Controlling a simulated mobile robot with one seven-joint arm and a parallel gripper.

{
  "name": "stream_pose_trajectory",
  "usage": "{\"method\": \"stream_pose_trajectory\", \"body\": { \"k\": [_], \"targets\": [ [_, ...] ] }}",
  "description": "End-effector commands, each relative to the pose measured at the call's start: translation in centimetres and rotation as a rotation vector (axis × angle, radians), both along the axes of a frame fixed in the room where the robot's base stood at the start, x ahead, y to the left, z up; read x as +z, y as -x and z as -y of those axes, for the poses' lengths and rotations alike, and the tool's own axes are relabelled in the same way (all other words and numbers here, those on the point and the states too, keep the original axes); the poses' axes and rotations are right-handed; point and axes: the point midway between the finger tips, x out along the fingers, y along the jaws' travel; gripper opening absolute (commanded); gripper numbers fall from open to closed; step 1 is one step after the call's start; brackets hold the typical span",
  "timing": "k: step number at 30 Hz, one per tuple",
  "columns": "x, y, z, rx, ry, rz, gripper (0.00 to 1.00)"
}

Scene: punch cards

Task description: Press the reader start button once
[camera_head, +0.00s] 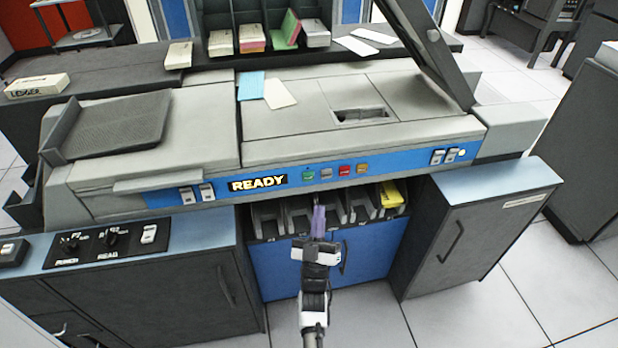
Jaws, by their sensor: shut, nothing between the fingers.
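The card reader (340,147) is a long grey machine with a blue front strip. A lit display (257,183) on the strip reads "READY". My gripper (318,212) points up the picture, below the green and grey-blue buttons and in front of the card pockets. It is shut and looks apart from the buttons.
Card pockets (298,215) line the space under the strip, with a yellow item (391,195) at the right. A cabinet with knobs (110,240) stands at left, another cabinet (455,235) at right. The raised arm (430,45) of the reader leans at upper right. Open floor lies in front.

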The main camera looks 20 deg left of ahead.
Motion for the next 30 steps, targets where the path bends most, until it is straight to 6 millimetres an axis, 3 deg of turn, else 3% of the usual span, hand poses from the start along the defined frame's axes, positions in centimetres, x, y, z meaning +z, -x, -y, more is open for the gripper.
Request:
{"method": "stream_pose_trajectory", "body": {
  "k": [18, 30],
  "targets": [
    [-0.3, -6.2, -4.2, 0.002, -0.001, 0.001, 0.00],
    [0.0, -7.0, -4.7, 0.001, 0.001, 0.000, 0.00]
  ]
}}
